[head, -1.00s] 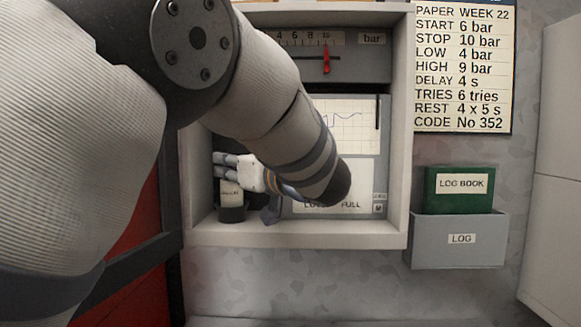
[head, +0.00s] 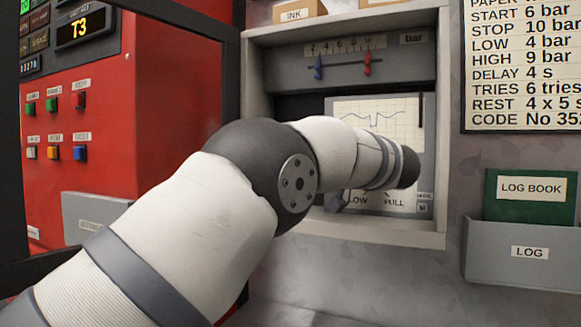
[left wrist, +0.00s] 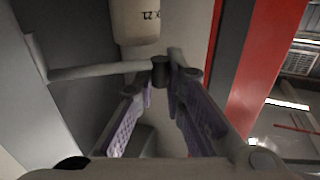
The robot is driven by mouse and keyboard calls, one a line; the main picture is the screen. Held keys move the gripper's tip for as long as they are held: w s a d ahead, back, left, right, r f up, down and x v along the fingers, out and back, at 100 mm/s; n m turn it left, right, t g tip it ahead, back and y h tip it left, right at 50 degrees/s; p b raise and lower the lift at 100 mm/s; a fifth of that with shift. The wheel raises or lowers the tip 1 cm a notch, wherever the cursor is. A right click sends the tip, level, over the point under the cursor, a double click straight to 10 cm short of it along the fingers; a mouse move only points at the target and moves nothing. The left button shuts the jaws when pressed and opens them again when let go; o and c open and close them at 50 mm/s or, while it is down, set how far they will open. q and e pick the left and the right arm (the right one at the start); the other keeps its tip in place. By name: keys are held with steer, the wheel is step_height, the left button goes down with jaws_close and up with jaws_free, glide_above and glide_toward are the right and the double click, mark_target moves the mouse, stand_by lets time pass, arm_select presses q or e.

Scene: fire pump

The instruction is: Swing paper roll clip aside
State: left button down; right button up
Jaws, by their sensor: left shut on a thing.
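In the left wrist view, a pale rod, which looks like the paper roll clip (left wrist: 100,70), runs in from the left and ends in a dark round knob (left wrist: 160,72). My left gripper (left wrist: 163,88) is shut on the knob end, with purple-padded fingers on either side. A pale cylinder with partly cut-off lettering, likely the paper roll (left wrist: 136,20), hangs just above the rod. In the head view, my left arm crosses the recorder box (head: 441,170) and hides the gripper and clip. My right gripper is in neither view.
The chart (head: 375,122) shows inside the box below a bar scale with blue and red pointers (head: 367,66). A red panel (head: 110,130) with buttons stands left. A log holder (head: 500,255) with a green log book (head: 505,210) is at right.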

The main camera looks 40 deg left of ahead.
arm_select(q)
steer(key=shift+d+f+n+g, duration=0.15)
steer(key=shift+n+g, duration=0.15)
steer(key=shift+g, duration=0.2)
steer(key=shift+d+g, duration=0.1)
steer(key=shift+g, duration=0.2)
steer(key=c, duration=1.6)
jaws_free()
steer(key=shift+s, duration=0.1)
steer(key=shift+c, duration=0.2)
steer(key=d, duration=0.7)
steer(key=shift+d, duration=0.25)
